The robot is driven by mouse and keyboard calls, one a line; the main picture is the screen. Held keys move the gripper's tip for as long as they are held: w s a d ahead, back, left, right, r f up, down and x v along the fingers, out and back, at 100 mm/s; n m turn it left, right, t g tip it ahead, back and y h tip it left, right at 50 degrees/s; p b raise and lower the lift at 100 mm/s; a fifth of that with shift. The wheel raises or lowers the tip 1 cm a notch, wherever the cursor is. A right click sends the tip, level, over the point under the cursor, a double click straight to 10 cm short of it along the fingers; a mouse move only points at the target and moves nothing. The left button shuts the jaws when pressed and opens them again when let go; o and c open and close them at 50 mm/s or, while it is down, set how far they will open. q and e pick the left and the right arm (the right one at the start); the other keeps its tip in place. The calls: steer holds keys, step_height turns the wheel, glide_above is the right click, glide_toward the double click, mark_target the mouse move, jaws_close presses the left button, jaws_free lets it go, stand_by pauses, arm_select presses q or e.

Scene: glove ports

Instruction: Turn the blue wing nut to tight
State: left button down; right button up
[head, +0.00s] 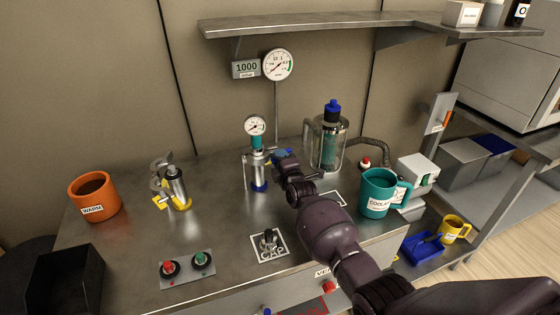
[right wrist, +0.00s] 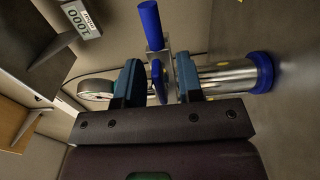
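The blue wing nut (right wrist: 158,80) shows in the right wrist view as a narrow blue piece between my right gripper's two fingers. My right gripper (right wrist: 159,82) is open around it, with a gap visible on each side. In the head view my right gripper (head: 278,157) reaches the upper part of a steel cylinder (head: 258,172) with a gauge on top and a blue foot ring. There the gripper largely hides the nut. A longer blue bar (right wrist: 149,25) stands beyond a grey block in the right wrist view. My left gripper is not in view.
A glass vessel (head: 327,142) with a blue cap stands just right of my right gripper. A teal mug (head: 377,190) stands near my right forearm. A yellow-footed steel fitting (head: 177,186) and orange mug (head: 94,197) are left. A shelf (head: 310,23) hangs above.

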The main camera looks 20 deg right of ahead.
jaws_close()
steer(key=shift+m, duration=0.4)
steer(key=m, duration=0.7)
steer(key=shift+a+f, duration=0.1)
steer(key=shift+f, duration=0.1)
steer(key=m, duration=0.5)
steer(key=shift+a+f+m, duration=0.1)
steer(key=shift+a+m, duration=0.05)
steer(key=shift+m, duration=0.25)
steer(key=shift+a+m, duration=0.1)
steer(key=shift+m, duration=1.6)
